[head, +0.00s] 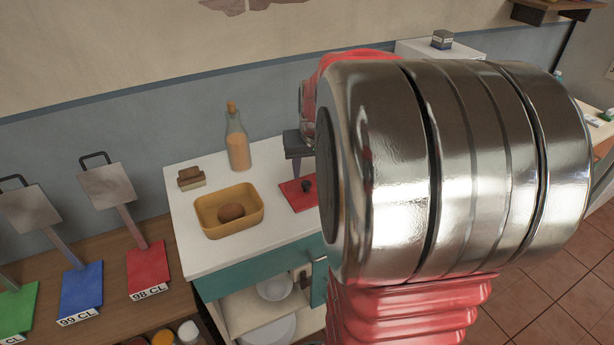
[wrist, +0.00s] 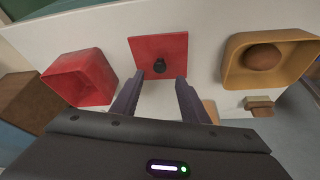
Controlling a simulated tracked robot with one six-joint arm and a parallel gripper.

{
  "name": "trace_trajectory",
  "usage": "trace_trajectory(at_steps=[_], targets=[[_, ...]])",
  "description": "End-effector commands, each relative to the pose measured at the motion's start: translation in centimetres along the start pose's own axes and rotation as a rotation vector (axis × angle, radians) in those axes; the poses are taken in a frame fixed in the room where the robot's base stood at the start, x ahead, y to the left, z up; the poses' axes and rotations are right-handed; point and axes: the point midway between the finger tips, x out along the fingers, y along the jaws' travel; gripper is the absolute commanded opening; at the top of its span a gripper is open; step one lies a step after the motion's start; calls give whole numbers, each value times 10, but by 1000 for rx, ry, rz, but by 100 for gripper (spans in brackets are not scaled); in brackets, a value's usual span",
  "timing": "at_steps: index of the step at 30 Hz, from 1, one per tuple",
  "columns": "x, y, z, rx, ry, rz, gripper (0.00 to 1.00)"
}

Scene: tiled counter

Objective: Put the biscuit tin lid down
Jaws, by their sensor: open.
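The biscuit tin lid is a flat red square (wrist: 172,45) with a black knob (wrist: 159,66). It appears to lie flat, knob up, on the white counter, and its left part shows in the head view (head: 292,197). My gripper (wrist: 160,80) is open, its two dark fingers apart, with the knob just beyond and between the tips. I cannot tell how high the tips are above it. In the head view my gripper (head: 298,158) is partly hidden by my arm. A red square tin (wrist: 78,80) stands left of the lid in the wrist view; my arm hides it in the head view.
A yellow tub (head: 213,223) holding a brown round thing (head: 231,212) stands left of the lid in the head view. A bottle (head: 237,145) and a small brush-like block (head: 190,178) stand behind it. A brown block (wrist: 22,100) is beyond the red tin.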

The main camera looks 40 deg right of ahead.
Motion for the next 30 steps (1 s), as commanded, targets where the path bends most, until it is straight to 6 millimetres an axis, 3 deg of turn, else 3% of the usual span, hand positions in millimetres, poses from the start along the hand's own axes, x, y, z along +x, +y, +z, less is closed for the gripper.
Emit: trace_trajectory(at_steps=[3,9,30], targets=[[-19,0,0,0,3,0,41],[-37,0,0,1,1,0,41],[-40,-3,2,-5,1,-2,41]])
